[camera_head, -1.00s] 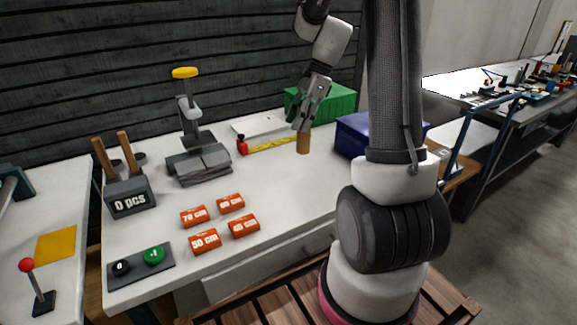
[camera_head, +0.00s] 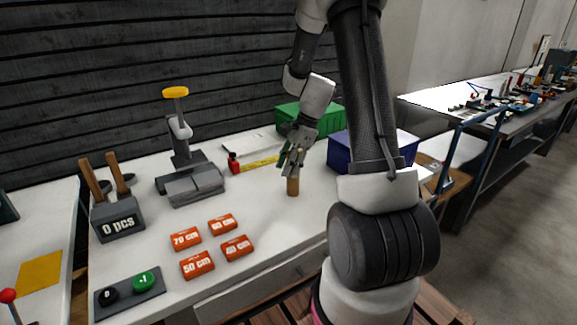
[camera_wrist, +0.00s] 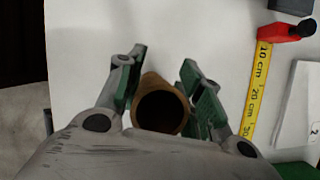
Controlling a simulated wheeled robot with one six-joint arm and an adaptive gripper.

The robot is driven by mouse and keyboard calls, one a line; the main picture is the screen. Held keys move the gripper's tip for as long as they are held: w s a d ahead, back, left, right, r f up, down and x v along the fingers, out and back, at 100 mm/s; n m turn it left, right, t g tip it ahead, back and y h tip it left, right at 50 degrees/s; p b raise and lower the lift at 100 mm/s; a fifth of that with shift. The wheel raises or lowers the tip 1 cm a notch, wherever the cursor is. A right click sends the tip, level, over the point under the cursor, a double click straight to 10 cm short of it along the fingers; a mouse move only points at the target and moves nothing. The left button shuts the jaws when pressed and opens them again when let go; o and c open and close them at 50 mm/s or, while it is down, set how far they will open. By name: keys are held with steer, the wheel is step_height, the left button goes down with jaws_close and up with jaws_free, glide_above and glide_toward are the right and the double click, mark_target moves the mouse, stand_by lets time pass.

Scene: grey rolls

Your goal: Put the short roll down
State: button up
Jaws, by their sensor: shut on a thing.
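The short roll (camera_head: 293,186) is a small brown tube, held upright by my gripper (camera_head: 291,165) over the white table (camera_head: 262,210). In the head view its lower end is at or just above the table top; I cannot tell if it touches. In the wrist view I look into the open end of the roll (camera_wrist: 161,111), between the two green-padded fingers of my gripper (camera_wrist: 160,95). My gripper is shut on the roll.
A yellow measuring tape (camera_head: 260,163) with a red case (camera_head: 233,163) lies behind the roll. A green box (camera_head: 310,117) and a blue box (camera_head: 342,153) stand behind and right. Orange labelled blocks (camera_head: 197,264) lie at front left. The table between is clear.

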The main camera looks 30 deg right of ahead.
steer(key=shift+f, duration=0.15)
steer(key=o, duration=0.9)
steer(key=shift+o, duration=0.2)
